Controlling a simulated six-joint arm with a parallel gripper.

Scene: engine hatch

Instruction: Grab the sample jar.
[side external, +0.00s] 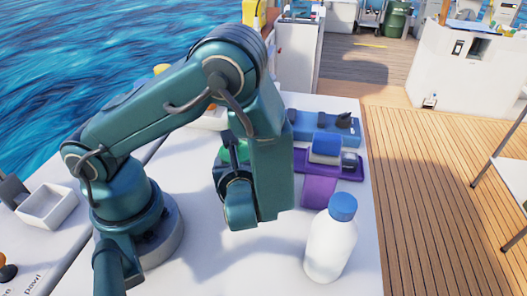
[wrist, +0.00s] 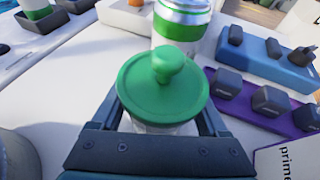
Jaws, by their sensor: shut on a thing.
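The sample jar, with a round green knobbed lid (wrist: 162,90) and a clear body mostly hidden under it, is in the middle of the wrist view. My gripper (wrist: 160,112) is shut on the jar, one dark finger on each side just below the lid. The jar looks upright. I cannot tell whether its base touches the white table. In the side view my arm's wrist hides most of the gripper, and only a bit of green shows beside it; I cannot tell whether that is the jar.
A green-and-silver can (wrist: 181,22) stands just beyond the jar. A blue holder (wrist: 262,58) and a purple holder (wrist: 240,108) with dark pieces lie to the right. A white bottle with a blue cap (side external: 331,240) stands near the table's right edge. A white box (wrist: 290,158) is lower right.

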